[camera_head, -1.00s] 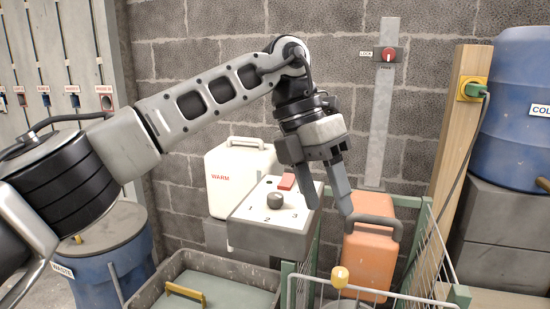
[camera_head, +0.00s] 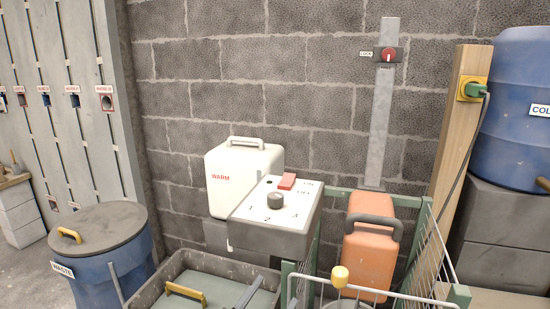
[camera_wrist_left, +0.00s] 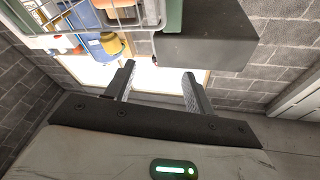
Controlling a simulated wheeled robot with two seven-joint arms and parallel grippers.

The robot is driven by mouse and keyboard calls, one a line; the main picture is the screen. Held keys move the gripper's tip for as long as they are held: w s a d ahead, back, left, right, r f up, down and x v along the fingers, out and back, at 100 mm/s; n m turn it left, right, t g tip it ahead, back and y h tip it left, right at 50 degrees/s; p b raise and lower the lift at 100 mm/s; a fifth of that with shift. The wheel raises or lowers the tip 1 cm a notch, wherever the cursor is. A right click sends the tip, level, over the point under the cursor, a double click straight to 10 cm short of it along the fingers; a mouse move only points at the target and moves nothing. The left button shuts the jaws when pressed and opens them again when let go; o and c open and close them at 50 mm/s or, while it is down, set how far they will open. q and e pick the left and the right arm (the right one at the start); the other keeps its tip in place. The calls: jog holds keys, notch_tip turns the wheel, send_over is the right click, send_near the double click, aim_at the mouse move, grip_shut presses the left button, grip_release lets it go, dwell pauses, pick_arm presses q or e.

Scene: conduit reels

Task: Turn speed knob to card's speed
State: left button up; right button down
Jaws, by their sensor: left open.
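The speed knob (camera_head: 275,200) is a dark round knob on the sloped top of a grey control box (camera_head: 268,238), with the numbers 1, 2 and 3 printed around it. Which number it points to is too small to tell. A red switch (camera_head: 287,181) sits behind it. No speed card can be made out. My right gripper is not in view.
A white WARM jug (camera_head: 225,180) stands behind the box, an orange jug (camera_head: 370,250) to its right. A grey tub (camera_head: 150,297) with a yellow-handled lid lies below. A wire basket (camera_head: 400,298) is at front right. A blue WASTE bin (camera_head: 100,265) stands left.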

pick_arm(q)
jog(key=s+a+f+n+g+y, duration=0.3)
jog(key=s+a+f, duration=0.3)
jog(key=s+f, duration=0.2)
jog(key=s+a+f+n+g+y, duration=0.4)
jog(key=s+a+f, duration=0.3)
jog(key=f, duration=0.3)
jog(key=shift+s+f+n+y, duration=0.25)
jog(key=shift+s+n+y, duration=0.25)
jog(key=shift+s, duration=0.15)
dwell(1.9)
